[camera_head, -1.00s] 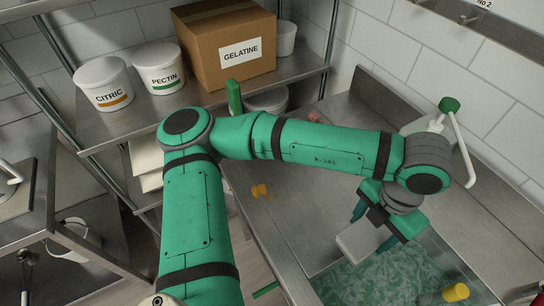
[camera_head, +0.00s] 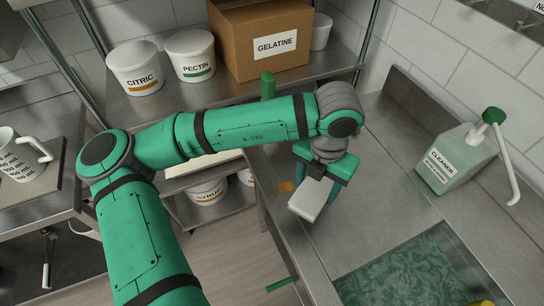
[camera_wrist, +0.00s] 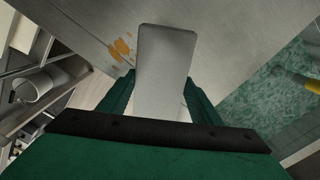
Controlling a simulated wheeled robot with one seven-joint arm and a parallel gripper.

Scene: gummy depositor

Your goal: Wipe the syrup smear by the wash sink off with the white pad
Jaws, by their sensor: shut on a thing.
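My gripper (camera_head: 320,183) is shut on the white pad (camera_head: 308,200) above the steel counter left of the wash sink. The pad also fills the middle of the wrist view (camera_wrist: 166,70), between my two fingers. The orange-brown syrup smear (camera_head: 286,186) is on the counter near its left edge, just left of the pad. In the wrist view the smear (camera_wrist: 122,48) shows as patches left of the pad. I cannot tell whether the pad touches the counter. The wash sink (camera_head: 415,270) holds green, rippled water.
A cleaner bottle (camera_head: 452,160) with a green pump stands on the counter at the right. A shelf behind holds the citric tub (camera_head: 136,70), the pectin tub (camera_head: 190,58) and a gelatine box (camera_head: 262,40). The counter between the pad and the bottle is clear.

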